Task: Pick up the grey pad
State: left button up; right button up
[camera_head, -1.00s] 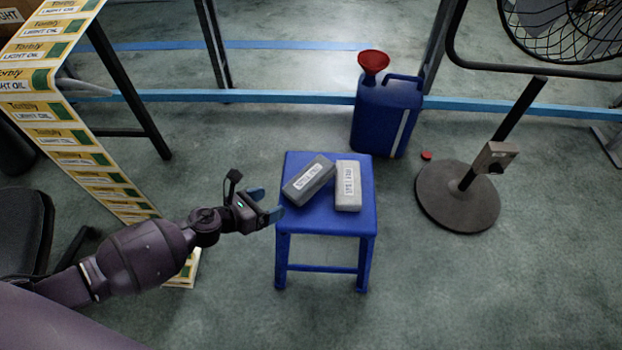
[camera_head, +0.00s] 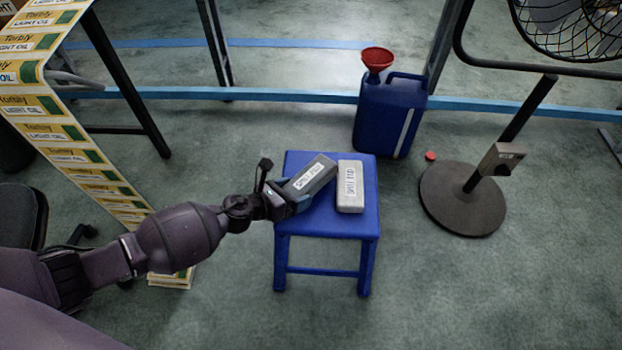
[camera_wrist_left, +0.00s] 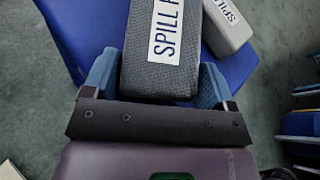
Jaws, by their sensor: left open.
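A dark grey pad (camera_head: 312,175) with a white label lies slantwise on the blue stool (camera_head: 325,220). A light grey pad (camera_head: 350,188) lies beside it on the right, also labelled. My left gripper (camera_head: 290,193) is open at the near left end of the dark grey pad. In the left wrist view the dark grey pad (camera_wrist_left: 165,75) lies between the two blue fingers, one on each side of its near end, with little gap. The light grey pad (camera_wrist_left: 228,25) shows partly there, outside the fingers. The right gripper is not in view.
A blue oil can (camera_head: 388,115) with a red funnel (camera_head: 377,58) stands behind the stool. A round-based stand (camera_head: 462,200) is on the right, with a small red cap (camera_head: 431,156) near it.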

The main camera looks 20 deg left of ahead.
pick_arm(q)
jog(key=c, duration=0.7)
jog(key=shift+o, duration=0.2)
jog(key=shift+r, duration=0.15)
